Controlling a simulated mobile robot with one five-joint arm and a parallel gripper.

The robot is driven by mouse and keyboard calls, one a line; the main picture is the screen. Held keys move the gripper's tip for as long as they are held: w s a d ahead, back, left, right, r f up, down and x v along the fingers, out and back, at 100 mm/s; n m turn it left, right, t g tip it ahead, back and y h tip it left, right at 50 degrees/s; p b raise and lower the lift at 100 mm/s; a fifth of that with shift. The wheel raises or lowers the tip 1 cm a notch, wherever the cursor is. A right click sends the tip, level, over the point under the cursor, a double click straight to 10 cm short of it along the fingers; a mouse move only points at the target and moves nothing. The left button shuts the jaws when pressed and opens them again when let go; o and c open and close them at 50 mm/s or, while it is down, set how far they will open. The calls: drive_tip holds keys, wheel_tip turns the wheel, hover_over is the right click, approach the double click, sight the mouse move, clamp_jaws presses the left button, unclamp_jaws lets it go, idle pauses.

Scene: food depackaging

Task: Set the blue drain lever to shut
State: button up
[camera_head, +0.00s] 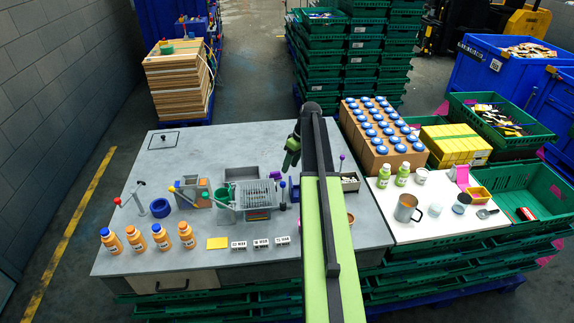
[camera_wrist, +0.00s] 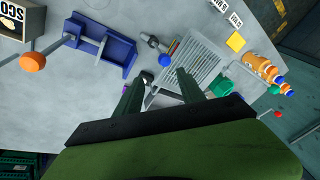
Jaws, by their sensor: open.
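The blue-knobbed lever (camera_head: 283,185) stands upright at the right side of the grated drain tray (camera_head: 262,214) in the head view. In the wrist view a blue knob (camera_wrist: 163,60) shows beside the grey rack (camera_wrist: 192,68), ahead of the fingers. I cannot tell from its angle whether the lever is open or shut. My gripper (camera_head: 291,152) hangs above the back of the table, behind the lever. In the wrist view my gripper (camera_wrist: 160,90) is open, with its two dark green fingers apart and nothing between them.
A blue bracket (camera_wrist: 102,46) and an orange ball-ended lever (camera_wrist: 33,61) lie left in the wrist view. Orange bottles (camera_head: 136,239) and small labelled blocks (camera_head: 261,243) line the table front. Boxes of blue-capped jars (camera_head: 380,128) stand right. My arm hides part of the table.

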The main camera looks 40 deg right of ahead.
drive_tip(key=p+v, duration=0.6)
drive_tip(key=v, duration=0.3)
drive_tip(key=shift+p, duration=0.4)
drive_tip(key=shift+s+f, duration=0.1)
drive_tip(key=shift+f, duration=0.05)
drive_tip(key=a+f+m+g+b, duration=0.1)
drive_tip(key=a+f+b, duration=0.6)
drive_tip(key=a, duration=0.5)
drive_tip(key=a+f+b, duration=0.6)
drive_tip(key=a+f, duration=0.1)
drive_tip(key=a, duration=0.4)
drive_tip(key=s+a+f+h+b, duration=0.1)
drive_tip(key=s+a+f+b, duration=0.2)
drive_tip(key=a, duration=0.4)
drive_tip(key=s+a+f+m+b, duration=0.1)
drive_tip(key=s+a+f+b, duration=0.2)
drive_tip(key=a, duration=0.4)
drive_tip(key=s+a+f+h+b, duration=0.1)
drive_tip(key=s+a+f+b, duration=0.1)
drive_tip(key=a+f+b, duration=0.3)
drive_tip(key=a, duration=0.3)
drive_tip(key=shift+s+m+g+h, duration=0.3)
drive_tip(key=shift+s+g, duration=0.1)
